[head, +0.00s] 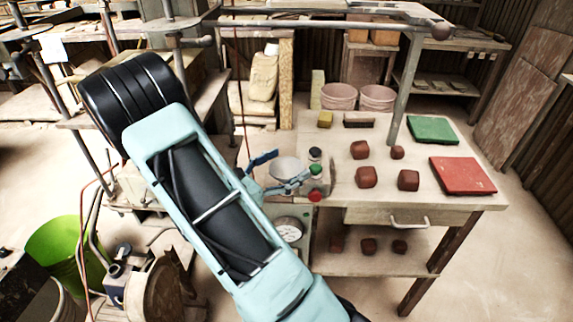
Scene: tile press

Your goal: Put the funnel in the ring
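My gripper (291,166) shows beyond my large pale-blue and black arm, left of the worktable's button box. Its two blue fingers are spread apart. A pale grey round bowl-like thing (287,171) shows between or just behind the fingers. It may be the funnel or the pan of the dial scale (289,229) below, and I cannot tell which. I also cannot tell whether the fingers touch it. I cannot make out a ring; my arm hides much of the area to the left.
The wooden worktable (465,203) holds several red-brown clay lumps (366,177), a green slab (433,130), a red slab (463,175) and a button box (316,178). A metal press frame (402,95) rises over it. A green bucket (62,250) stands at lower left.

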